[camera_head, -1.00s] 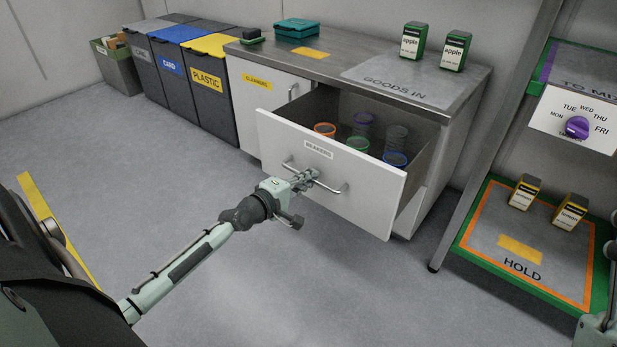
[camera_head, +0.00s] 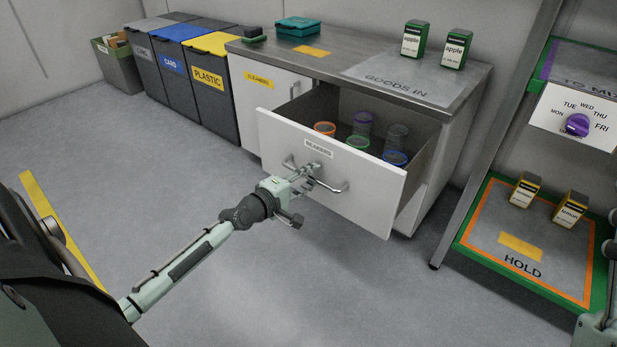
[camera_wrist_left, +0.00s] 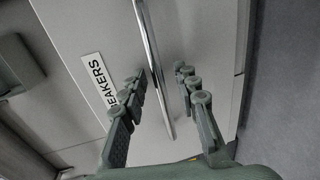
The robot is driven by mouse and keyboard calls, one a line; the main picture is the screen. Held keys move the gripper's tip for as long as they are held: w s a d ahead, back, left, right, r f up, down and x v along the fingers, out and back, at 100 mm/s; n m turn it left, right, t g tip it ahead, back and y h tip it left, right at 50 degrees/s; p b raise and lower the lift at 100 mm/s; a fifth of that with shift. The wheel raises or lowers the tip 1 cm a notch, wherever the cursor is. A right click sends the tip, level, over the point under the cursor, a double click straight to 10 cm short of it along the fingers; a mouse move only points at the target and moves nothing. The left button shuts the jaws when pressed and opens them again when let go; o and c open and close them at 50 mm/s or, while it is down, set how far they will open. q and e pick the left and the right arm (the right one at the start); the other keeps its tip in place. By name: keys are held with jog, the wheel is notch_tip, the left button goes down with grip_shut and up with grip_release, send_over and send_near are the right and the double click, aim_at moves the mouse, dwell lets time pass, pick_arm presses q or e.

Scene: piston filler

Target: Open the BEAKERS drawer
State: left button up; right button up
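The BEAKERS drawer (camera_head: 345,195) stands pulled out of the steel-topped cabinet, with its label (camera_head: 318,147) on the white front. Several beakers with coloured rims (camera_head: 357,143) stand inside it. A metal bar handle (camera_head: 331,186) crosses the front; it also shows in the left wrist view (camera_wrist_left: 152,50). My left gripper (camera_head: 313,171) is at the handle. In the left wrist view its fingers (camera_wrist_left: 164,85) are apart, one on each side of the bar, with gaps visible. At the right edge, only a bit of my right arm shows.
A CLEANERS cupboard (camera_head: 268,101) adjoins the drawer on the left, beside the bins (camera_head: 211,88). A rack with a HOLD shelf (camera_head: 482,239) stands at right. The floor (camera_head: 330,290) before the drawer is clear.

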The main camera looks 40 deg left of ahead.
pick_arm(q)
jog(key=v, duration=1.2)
